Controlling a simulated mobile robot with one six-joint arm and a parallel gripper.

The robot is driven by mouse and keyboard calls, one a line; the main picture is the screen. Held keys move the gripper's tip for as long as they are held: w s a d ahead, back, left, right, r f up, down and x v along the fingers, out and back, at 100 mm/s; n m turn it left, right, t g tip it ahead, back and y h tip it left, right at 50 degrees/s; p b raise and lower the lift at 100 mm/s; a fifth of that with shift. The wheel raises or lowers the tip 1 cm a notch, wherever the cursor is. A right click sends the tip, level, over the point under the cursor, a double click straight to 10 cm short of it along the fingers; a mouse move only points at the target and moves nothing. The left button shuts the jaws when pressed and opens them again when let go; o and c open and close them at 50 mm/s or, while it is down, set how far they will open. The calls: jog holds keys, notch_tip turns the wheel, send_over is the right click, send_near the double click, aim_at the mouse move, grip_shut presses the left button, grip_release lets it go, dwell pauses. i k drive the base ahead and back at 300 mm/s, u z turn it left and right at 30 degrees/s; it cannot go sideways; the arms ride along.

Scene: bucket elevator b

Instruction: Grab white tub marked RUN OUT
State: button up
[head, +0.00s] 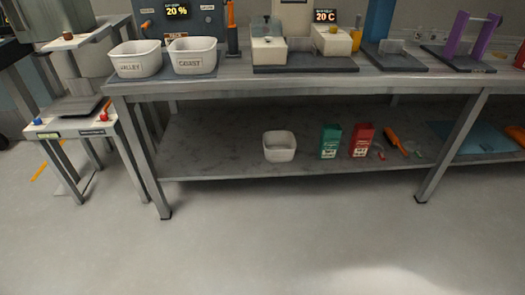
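No tub with a readable RUN OUT mark shows. A plain white tub (279,148) stands upright on the lower shelf of the long bench, left of the middle. I can see no writing on its visible sides. Two more white tubs stand side by side on the bench top at the left. The left one (136,62) seems to read VALLEY. The right one (194,60) has a dark word that I cannot read surely, perhaps starting with C. My gripper is not in view.
A green box (331,141), a red box (362,139) and an orange-handled tool (396,142) are on the lower shelf (215,140), right of the plain tub. A small side stand (70,125) is at the left. The floor (290,235) in front is clear.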

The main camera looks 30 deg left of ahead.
aim_at(280, 146)
jog(key=z, duration=0.45)
jog(key=k, duration=0.2)
jog(key=u, duration=2.8)
jog(key=k, duration=0.65)
jog(key=z, duration=0.25)
jog(key=i, duration=1.65)
jog(key=u, duration=0.2)
